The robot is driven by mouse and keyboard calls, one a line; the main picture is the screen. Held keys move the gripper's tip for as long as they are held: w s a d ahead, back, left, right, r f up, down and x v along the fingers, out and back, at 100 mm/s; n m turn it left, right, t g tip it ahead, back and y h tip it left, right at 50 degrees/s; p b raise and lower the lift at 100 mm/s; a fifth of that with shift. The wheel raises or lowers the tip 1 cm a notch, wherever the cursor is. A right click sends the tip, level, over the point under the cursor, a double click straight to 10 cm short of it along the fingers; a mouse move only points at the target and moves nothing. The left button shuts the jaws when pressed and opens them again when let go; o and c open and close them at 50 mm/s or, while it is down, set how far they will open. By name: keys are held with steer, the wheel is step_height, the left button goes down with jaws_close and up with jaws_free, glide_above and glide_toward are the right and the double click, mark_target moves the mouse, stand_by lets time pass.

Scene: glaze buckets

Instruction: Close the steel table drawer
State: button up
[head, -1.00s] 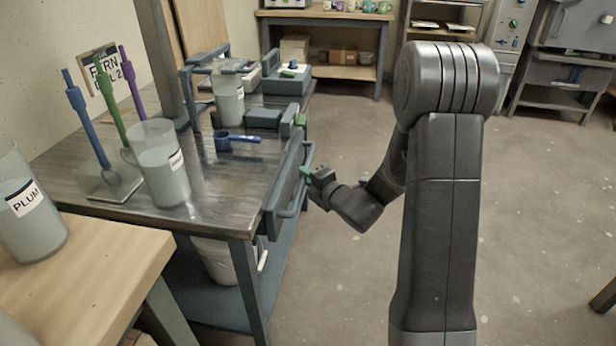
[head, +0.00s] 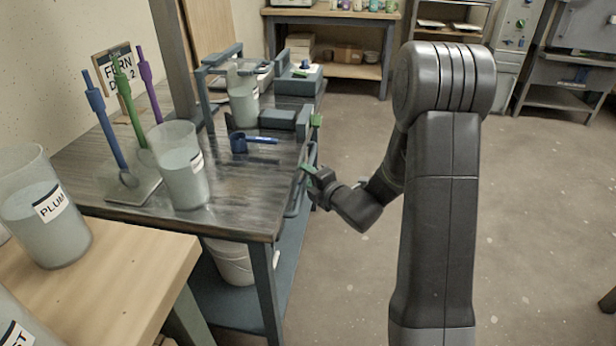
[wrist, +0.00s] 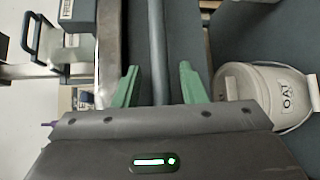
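The steel table (head: 235,205) stands at the left in the head view. Its blue-grey drawer front (head: 296,190) is on the side facing my gripper, close to the table edge; any remaining gap is too small to tell. My gripper (head: 308,171), with green fingers, is at the drawer front. In the wrist view, the grey handle bar (wrist: 158,45) runs between the two green fingers of my gripper (wrist: 158,82). The fingers are apart, with space on both sides of the bar.
On the table are a blue scoop (head: 250,142), a glaze jug (head: 183,175) and a stand of coloured tools (head: 125,190). A white bucket (head: 230,262) sits on the lower shelf; it also shows in the wrist view (wrist: 262,95).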

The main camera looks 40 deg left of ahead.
steer(key=p+v, duration=0.3)
steer(key=v, duration=1)
steer(key=shift+d, duration=0.35)
steer(key=shift+s+r, duration=0.1)
steer(key=b+x, duration=0.3)
steer(key=x, duration=1.1)
steer(key=shift+d, duration=0.1)
steer(key=shift+w+d, duration=0.55)
steer(key=shift+d, duration=0.35)
